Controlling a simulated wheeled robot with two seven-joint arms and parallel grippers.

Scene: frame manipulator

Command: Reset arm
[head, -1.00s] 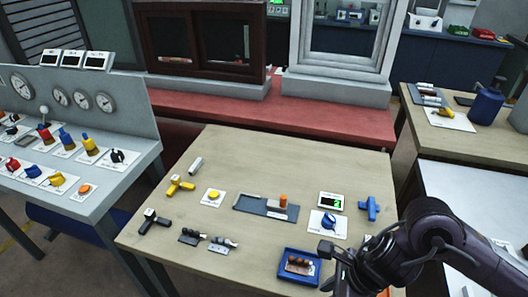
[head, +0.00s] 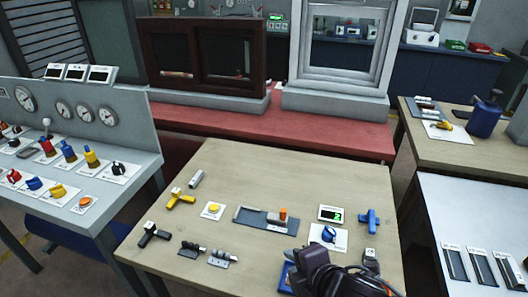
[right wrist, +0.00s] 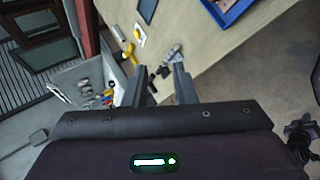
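My right arm (head: 340,278) shows at the bottom of the head view, low over the front right part of the wooden table (head: 215,165). It covers most of a blue tray (head: 287,272) there. In the right wrist view my right gripper (right wrist: 159,70) has its two grey fingers apart, with nothing between them. Beyond the fingers that view shows the table top (right wrist: 205,40) and the blue tray at the top right (right wrist: 230,10). My left gripper is in neither view.
The table holds a yellow valve (head: 180,199), a yellow button (head: 213,209), a grey slider panel (head: 258,220), a blue knob (head: 329,234) and a blue valve (head: 369,220). A gauge console (head: 80,110) stands left. A white-topped table (head: 480,210) stands right.

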